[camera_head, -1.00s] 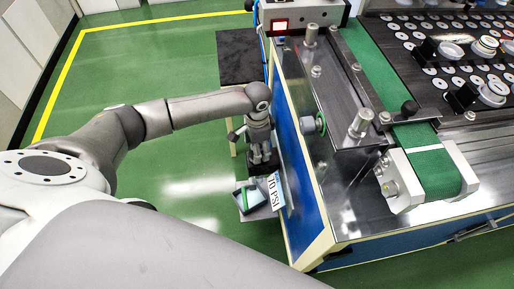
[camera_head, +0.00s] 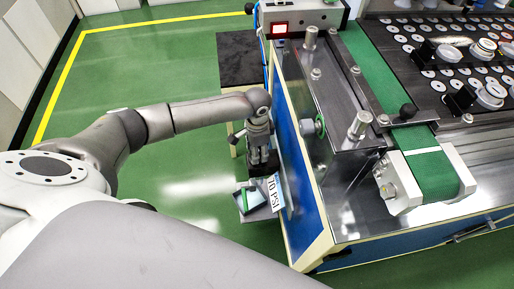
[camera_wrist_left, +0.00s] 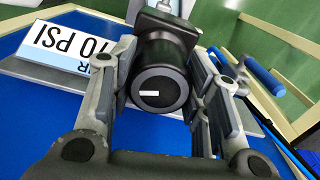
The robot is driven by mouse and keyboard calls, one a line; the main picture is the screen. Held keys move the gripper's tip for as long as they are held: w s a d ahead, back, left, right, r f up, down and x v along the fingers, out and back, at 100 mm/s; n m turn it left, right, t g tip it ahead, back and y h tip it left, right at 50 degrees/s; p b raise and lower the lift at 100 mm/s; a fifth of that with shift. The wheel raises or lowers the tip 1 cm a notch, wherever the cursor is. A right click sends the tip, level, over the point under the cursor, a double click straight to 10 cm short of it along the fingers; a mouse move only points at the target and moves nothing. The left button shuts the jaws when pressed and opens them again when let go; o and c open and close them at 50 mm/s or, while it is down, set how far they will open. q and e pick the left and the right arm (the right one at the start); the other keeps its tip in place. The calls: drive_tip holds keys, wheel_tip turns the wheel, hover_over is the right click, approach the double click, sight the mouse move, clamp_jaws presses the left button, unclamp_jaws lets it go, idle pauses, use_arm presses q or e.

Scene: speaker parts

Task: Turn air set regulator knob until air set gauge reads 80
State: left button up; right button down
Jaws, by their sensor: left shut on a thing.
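The black round regulator knob (camera_wrist_left: 158,84) fills the middle of the left wrist view, with a short white mark on its end face. My left gripper (camera_wrist_left: 163,62) has one finger on each side of the knob and is shut on it. In the head view my left gripper (camera_head: 262,157) is at the blue side of the machine and hides the knob. I cannot see the gauge's dial. My right gripper is not in view.
The machine's steel top (camera_head: 345,200) and blue side panel (camera_head: 302,200) lie right of the gripper. A dark table (camera_head: 238,60) stands behind. The green floor at left is clear.

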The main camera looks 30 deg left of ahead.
use_arm(q)
drive_tip(key=shift+r+m+p, duration=0.25)
drive_tip(key=shift+m+p, duration=0.5)
drive_tip(key=shift+m, duration=0.15)
drive_tip(key=shift+f+m+p, duration=0.2)
drive_tip(key=shift+m+p, duration=0.2)
drive_tip(key=shift+m, duration=0.5)
drive_tip(key=o, duration=1)
wheel_tip(320, 180, up, 12)
